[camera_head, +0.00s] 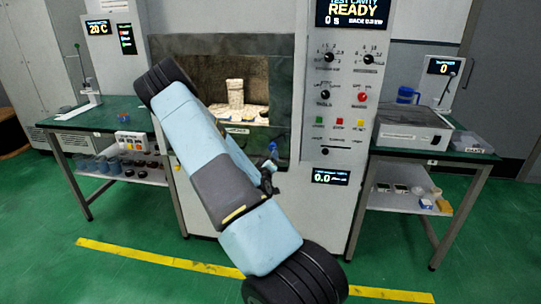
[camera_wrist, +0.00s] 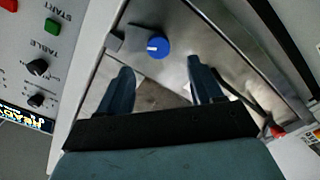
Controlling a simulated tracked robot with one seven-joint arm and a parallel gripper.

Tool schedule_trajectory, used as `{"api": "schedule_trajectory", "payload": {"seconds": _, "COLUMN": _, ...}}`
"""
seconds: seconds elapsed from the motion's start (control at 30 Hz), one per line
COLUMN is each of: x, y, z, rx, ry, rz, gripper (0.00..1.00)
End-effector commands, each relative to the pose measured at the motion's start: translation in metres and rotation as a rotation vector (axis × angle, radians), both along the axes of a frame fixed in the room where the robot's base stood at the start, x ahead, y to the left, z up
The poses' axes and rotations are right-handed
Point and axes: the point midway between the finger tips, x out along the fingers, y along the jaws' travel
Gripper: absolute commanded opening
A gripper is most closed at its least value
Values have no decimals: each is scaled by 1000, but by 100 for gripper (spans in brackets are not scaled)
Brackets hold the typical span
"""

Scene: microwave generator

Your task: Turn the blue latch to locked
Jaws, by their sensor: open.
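The blue latch (camera_wrist: 157,47) is a round knob with a white mark, seen face-on in the wrist view on a grey metal frame. In the head view the blue latch (camera_head: 273,148) is a small blue spot at the lower right of the cavity opening. My gripper (camera_wrist: 159,65) is open and empty. Its two dark fingers point toward the latch, one on each side in the picture, with the latch a little beyond the tips. In the head view my gripper (camera_head: 268,178) is partly hidden behind my arm, just below the latch.
The cavity (camera_head: 200,75) holds a pale stacked object (camera_head: 236,95). The control panel (camera_head: 340,100) stands right of it. Side tables stand left (camera_head: 105,115) and right (camera_head: 470,155). In the wrist view a dark cable (camera_wrist: 250,105) runs right of the fingers.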

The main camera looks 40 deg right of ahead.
Motion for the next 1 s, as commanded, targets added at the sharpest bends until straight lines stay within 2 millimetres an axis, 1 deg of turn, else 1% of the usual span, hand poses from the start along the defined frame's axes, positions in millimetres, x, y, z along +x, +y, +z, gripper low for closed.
{"api": "schedule_trajectory", "payload": {"seconds": 0.03, "x": -6, "y": 8, "z": -1, "rx": 2, "ry": 3, "rz": 1, "gripper": 66}}
{"api": "schedule_trajectory", "payload": {"seconds": 0.1, "x": -13, "y": 17, "z": -1, "rx": 1, "ry": 2, "rz": 1, "gripper": 66}}
{"api": "schedule_trajectory", "payload": {"seconds": 0.3, "x": -27, "y": 33, "z": -1, "rx": 2, "ry": 1, "rz": 2, "gripper": 66}}
{"api": "schedule_trajectory", "payload": {"seconds": 0.5, "x": -31, "y": 37, "z": -1, "rx": 2, "ry": 1, "rz": 1, "gripper": 66}}
{"api": "schedule_trajectory", "payload": {"seconds": 1.0, "x": -31, "y": 37, "z": -1, "rx": 2, "ry": 1, "rz": 1, "gripper": 66}}
